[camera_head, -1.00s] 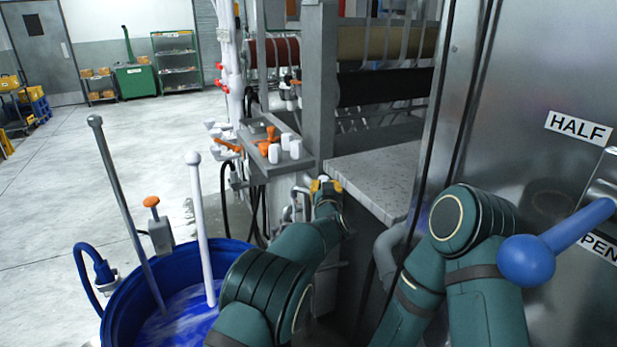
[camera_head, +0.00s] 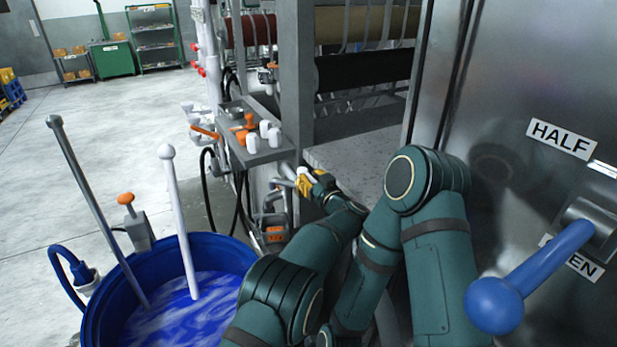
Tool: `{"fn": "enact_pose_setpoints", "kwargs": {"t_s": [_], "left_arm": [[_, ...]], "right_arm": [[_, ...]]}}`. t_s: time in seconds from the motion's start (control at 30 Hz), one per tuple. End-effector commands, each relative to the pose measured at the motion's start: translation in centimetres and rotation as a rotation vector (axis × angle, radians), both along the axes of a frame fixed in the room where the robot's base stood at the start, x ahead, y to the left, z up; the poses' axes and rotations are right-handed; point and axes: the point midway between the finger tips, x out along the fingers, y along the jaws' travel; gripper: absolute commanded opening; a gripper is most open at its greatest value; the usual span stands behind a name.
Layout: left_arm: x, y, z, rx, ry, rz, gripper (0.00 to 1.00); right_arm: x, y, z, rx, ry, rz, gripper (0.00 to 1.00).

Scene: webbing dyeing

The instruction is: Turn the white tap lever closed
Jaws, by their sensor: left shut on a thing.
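My left gripper (camera_head: 307,182), with yellow parts at its fingers, is shut beside the pale pipework below the grey control shelf. It is shut on a small white piece (camera_head: 301,185), which seems to be the white tap lever; the fingers cover most of it. The lever's exact angle cannot be told at this size. My left arm reaches up to it from the bottom of the picture. My right arm shows at the right of it, but its gripper is not in view.
A blue barrel (camera_head: 92,318) of blue liquid holds a grey rod (camera_head: 98,215) and a white rod (camera_head: 180,220). The grey shelf (camera_head: 235,116) carries white and orange knobs. A blue ball-ended lever (camera_head: 495,305) sticks out from the steel cabinet (camera_head: 520,80).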

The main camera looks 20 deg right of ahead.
Motion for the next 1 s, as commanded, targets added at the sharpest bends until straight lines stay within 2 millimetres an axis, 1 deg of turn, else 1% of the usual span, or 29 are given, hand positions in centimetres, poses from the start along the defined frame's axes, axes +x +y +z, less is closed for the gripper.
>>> {"fn": "enact_pose_setpoints", "kwargs": {"t_s": [0.03, 0.47, 0.5, 0.57, 0.6, 0.87, 1.0], "left_arm": [[0.12, 0.07, 0.36, -0.001, -0.006, 0.006, 0.00], [0.11, 0.06, 0.46, -0.002, -0.007, 0.013, 0.00], [0.11, 0.06, 0.47, -0.002, -0.007, 0.013, 0.34], [0.10, 0.05, 0.41, -0.002, -0.007, 0.012, 0.56], [0.09, 0.04, 0.36, -0.001, -0.006, 0.012, 0.57], [0.02, -0.02, 0.21, 0.000, -0.003, 0.011, 0.57], [0.03, -0.03, 1.03, -0.002, -0.003, 0.011, 0.57]], "right_arm": [[0.02, 0.00, 0.06, 0.000, -0.001, 0.000, 0.57], [0.03, -0.01, 0.07, 0.000, -0.001, 0.000, 0.57], [0.03, -0.01, 0.07, 0.000, -0.001, 0.000, 0.57], [0.03, -0.01, 0.07, 0.000, -0.001, 0.000, 0.57], [0.03, -0.01, 0.07, 0.000, -0.001, 0.000, 0.57], [0.03, 0.00, 0.07, 0.000, -0.001, 0.000, 0.57], [0.03, 0.00, 0.07, 0.000, -0.001, 0.000, 0.57]]}}
